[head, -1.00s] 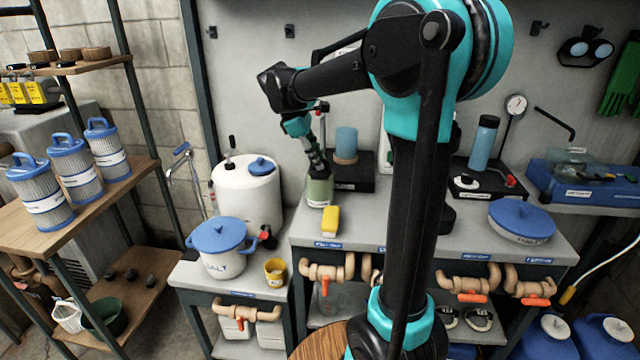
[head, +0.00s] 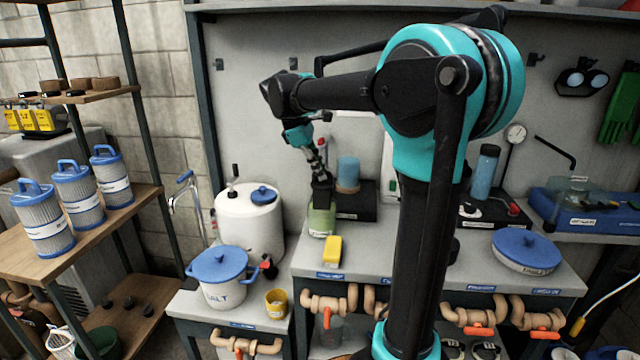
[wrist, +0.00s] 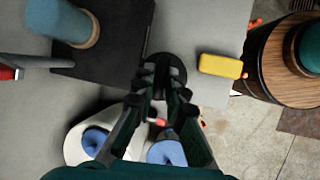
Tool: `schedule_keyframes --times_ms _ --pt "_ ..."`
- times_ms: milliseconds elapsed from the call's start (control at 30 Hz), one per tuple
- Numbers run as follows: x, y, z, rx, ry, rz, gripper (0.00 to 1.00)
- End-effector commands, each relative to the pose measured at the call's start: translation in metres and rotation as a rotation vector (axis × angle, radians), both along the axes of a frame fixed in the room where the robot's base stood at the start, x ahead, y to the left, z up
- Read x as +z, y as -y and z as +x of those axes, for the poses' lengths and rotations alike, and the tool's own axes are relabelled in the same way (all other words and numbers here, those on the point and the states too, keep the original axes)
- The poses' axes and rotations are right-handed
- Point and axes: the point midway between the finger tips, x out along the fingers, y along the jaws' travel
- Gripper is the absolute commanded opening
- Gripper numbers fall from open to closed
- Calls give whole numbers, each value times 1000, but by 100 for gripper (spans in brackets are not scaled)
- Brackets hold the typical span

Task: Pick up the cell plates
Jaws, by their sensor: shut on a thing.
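A dark block, seemingly the cell plates (head: 322,194), stands upright at the mouth of a green-tinted clear jar (head: 320,220) on the grey bench. My gripper (head: 321,176) is over the jar and shut on the top of this block. The block's lower end overlaps the jar in the picture, so I cannot tell whether it is fully clear of the rim. In the wrist view my gripper's fingers (wrist: 161,88) are close together over a dark round shape, and they hide most of what they hold.
A yellow block (head: 332,250) lies in front of the jar. A black stand with a blue cup (head: 348,173) is just right of it. A white tank (head: 249,220) and a salt pot (head: 219,276) stand left. The bench front centre is clear.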

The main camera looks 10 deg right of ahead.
Motion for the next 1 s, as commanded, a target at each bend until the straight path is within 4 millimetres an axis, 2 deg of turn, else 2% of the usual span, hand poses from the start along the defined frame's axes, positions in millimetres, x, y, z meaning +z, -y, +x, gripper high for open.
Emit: schedule_keyframes --times_ms 400,533,733,1000 --pt "94 0 0 0 0 0 0" --pt "118 0 0 0 0 0 0" --pt "139 0 0 0 0 0 0" --pt "144 0 0 0 0 0 0"
